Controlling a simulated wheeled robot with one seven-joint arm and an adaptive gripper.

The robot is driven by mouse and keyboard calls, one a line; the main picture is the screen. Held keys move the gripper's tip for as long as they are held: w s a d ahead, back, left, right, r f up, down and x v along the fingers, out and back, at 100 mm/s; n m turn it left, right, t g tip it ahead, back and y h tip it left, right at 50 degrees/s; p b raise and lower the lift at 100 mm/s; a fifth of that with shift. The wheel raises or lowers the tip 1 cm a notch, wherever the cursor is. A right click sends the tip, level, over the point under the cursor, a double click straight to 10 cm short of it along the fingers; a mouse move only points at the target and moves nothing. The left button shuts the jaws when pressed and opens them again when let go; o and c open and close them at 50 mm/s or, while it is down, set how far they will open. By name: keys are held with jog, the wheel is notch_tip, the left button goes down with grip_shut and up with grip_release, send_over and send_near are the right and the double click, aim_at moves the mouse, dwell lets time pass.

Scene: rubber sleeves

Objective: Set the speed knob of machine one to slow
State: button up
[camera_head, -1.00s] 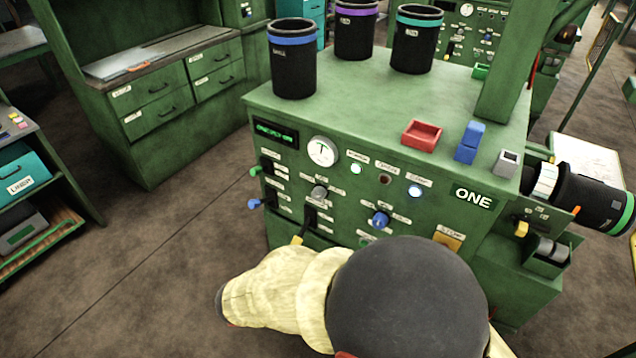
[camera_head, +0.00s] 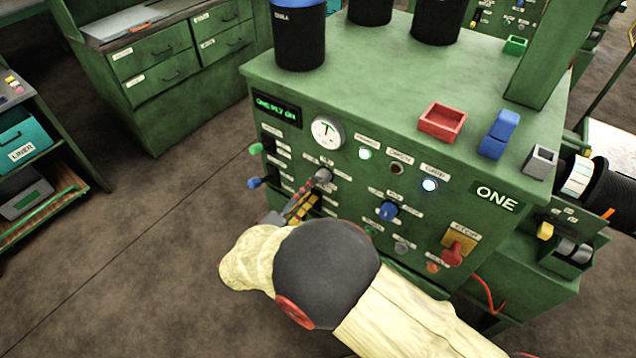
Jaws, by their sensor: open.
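Machine one (camera_head: 440,195) is a green cabinet marked ONE, with a sloping front panel. A grey knob (camera_head: 322,176) is on the panel below the round gauge. A blue knob (camera_head: 388,211) sits to its lower right. Both have small labels around them that I cannot read clearly, so I cannot tell for sure which one sets the speed. My gripper (camera_head: 308,196) is open, with its fingers close to the grey knob from the lower left. I cannot tell whether they touch it. My arm hides the lower left of the panel.
A red stop button (camera_head: 452,254) on a yellow plate is at the panel's right. Green (camera_head: 256,149) and blue (camera_head: 254,183) levers stick out at the left edge. A red tray (camera_head: 443,121), a blue piece (camera_head: 499,135) and black canisters (camera_head: 299,40) stand on top.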

aim_at(320, 181)
jog(key=shift+b+x, duration=0.55)
jog(key=shift+x, duration=1.8)
jog(key=c, duration=0.4)
jog(key=c, duration=0.7)
jog(key=shift+c, duration=0.5)
